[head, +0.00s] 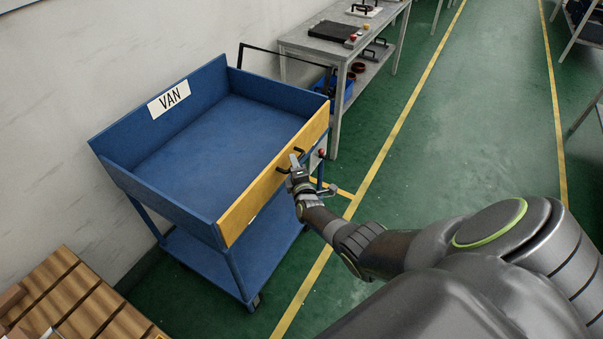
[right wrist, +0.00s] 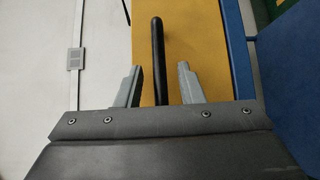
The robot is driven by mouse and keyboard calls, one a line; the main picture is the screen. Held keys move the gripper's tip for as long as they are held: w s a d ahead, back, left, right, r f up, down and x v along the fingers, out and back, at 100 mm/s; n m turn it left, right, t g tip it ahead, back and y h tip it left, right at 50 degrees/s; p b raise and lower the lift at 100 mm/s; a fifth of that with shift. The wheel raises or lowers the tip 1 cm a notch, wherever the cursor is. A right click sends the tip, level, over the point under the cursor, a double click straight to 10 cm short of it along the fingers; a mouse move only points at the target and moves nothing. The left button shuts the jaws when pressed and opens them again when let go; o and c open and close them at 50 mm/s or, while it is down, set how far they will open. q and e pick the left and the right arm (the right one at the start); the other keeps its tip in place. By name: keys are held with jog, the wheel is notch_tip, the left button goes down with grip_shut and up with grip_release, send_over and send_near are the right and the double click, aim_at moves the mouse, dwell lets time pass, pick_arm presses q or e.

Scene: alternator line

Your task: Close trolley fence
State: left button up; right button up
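A black handle (head: 283,164) sits on the fence's outer face. My right gripper (head: 297,165) is at this handle. In the right wrist view the black handle (right wrist: 158,55) runs between the two grey fingers (right wrist: 161,88), with a gap on both sides. The yellow fence (right wrist: 195,40) lies behind it. My left gripper is not in view.
A grey workbench (head: 325,42) with tools stands behind the trolley. A blue bin (head: 348,90) is beneath it. Wooden pallet slats (head: 62,290) lie at the lower left. The green floor right of the yellow line is clear.

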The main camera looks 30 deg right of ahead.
jog(key=p+v, duration=0.5)
jog(key=v, duration=1.1)
jog(key=shift+s+a, duration=0.15)
jog(key=shift+s, duration=0.05)
